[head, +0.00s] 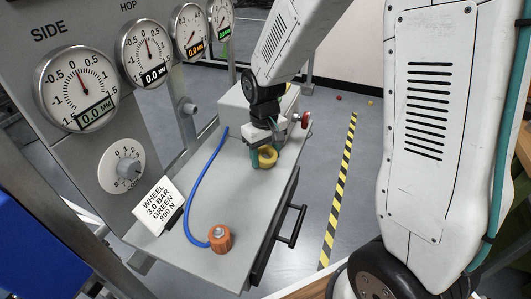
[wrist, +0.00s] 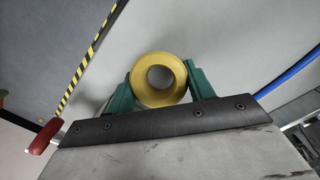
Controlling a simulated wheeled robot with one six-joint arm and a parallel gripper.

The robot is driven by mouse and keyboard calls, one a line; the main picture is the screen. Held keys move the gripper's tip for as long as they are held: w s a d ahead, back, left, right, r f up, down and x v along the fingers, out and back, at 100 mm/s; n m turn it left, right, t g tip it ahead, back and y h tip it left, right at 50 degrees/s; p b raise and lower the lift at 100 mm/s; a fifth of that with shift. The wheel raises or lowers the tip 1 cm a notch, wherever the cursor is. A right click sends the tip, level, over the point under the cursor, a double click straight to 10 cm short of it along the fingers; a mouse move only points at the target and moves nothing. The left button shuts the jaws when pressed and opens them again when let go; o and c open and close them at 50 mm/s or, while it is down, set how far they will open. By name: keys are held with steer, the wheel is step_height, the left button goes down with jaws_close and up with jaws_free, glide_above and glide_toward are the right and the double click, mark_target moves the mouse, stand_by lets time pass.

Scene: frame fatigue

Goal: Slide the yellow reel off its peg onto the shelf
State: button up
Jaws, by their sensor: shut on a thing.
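The yellow reel (head: 267,162) is between the green fingers of my gripper (head: 264,155), over the far right part of the grey shelf (head: 215,185). In the wrist view the reel (wrist: 158,101) shows as a ring with an open hole, and the fingers of my gripper (wrist: 159,83) press on it from both sides. My gripper is shut on it. I cannot make out the peg, and nothing is seen through the hole but grey. I cannot tell whether the reel touches the shelf.
A pale box (head: 237,107) with a red knob (head: 305,120) stands behind my gripper. A blue hose (head: 196,190) runs along the shelf to an orange fitting (head: 220,239). A sign card (head: 158,203) and a gauge panel (head: 60,130) are at the left.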

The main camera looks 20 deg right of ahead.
steer(key=shift+f, duration=0.45)
steer(key=o, duration=1.1)
steer(key=shift+o, duration=0.2)
step_height(320, 180, up, 8)
steer(key=shift+w+f, duration=0.15)
